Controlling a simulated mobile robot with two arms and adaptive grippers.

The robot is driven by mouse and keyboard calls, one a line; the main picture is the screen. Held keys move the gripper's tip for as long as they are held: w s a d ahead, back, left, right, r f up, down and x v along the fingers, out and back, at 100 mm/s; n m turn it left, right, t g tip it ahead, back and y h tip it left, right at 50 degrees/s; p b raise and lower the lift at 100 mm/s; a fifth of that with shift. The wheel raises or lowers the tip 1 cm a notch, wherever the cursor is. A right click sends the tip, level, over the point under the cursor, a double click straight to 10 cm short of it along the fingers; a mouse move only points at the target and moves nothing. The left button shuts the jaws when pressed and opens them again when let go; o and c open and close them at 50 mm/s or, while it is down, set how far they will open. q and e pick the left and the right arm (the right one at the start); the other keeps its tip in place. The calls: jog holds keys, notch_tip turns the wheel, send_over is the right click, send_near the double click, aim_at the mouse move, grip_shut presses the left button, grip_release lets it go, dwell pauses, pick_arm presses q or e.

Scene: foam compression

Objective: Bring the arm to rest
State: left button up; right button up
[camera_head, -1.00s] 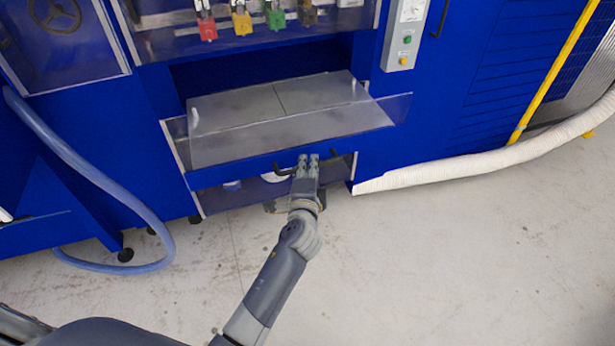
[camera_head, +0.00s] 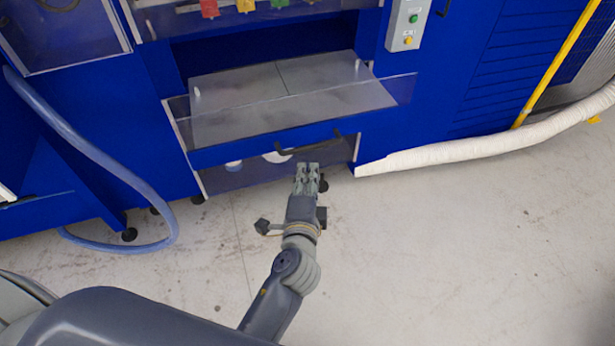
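My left gripper (camera_head: 307,169) is grey and reaches up from the bottom of the head view. Its fingertips point at the blue machine, just below the dark drawer handle (camera_head: 308,145), with a small space between them and the handle in the picture. The two fingers lie near each other. I cannot tell how far apart they are, and I see nothing held. My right gripper is not in view.
The blue machine (camera_head: 440,95) stands ahead, with a drawer holding a grey plate (camera_head: 285,95) behind a clear panel. A white hose (camera_head: 450,152) lies right, a blue hose (camera_head: 95,150) left. The floor (camera_head: 430,260) is clear at the lower right.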

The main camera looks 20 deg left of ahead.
pick_arm(q)
jog(key=s+d+f+n+g+h, duration=0.15)
jog(key=s+f+g, duration=0.4)
jog(key=f, duration=1.25)
jog(key=s+a+f+n+g+h, duration=0.1)
jog(key=s+f+n+g+h, duration=0.15)
jog(key=s+f, duration=1)
jog(key=s+a+f+n+g, duration=0.3)
jog(key=s+a+f+n, duration=0.1)
jog(key=s+f, duration=0.7)
jog(key=s+a+f+n+g+y, duration=0.1)
jog(key=s+a+f+n+g, duration=0.2)
jog(key=s+a+f, duration=0.3)
jog(key=s+f+n, duration=0.1)
jog(key=s+f, duration=0.4)
jog(key=s, duration=0.3)
jog(key=shift+s+a+g, duration=0.15)
jog(key=shift+a+g, duration=0.15)
jog(key=shift+g, duration=0.1)
jog(key=shift+f, duration=0.1)
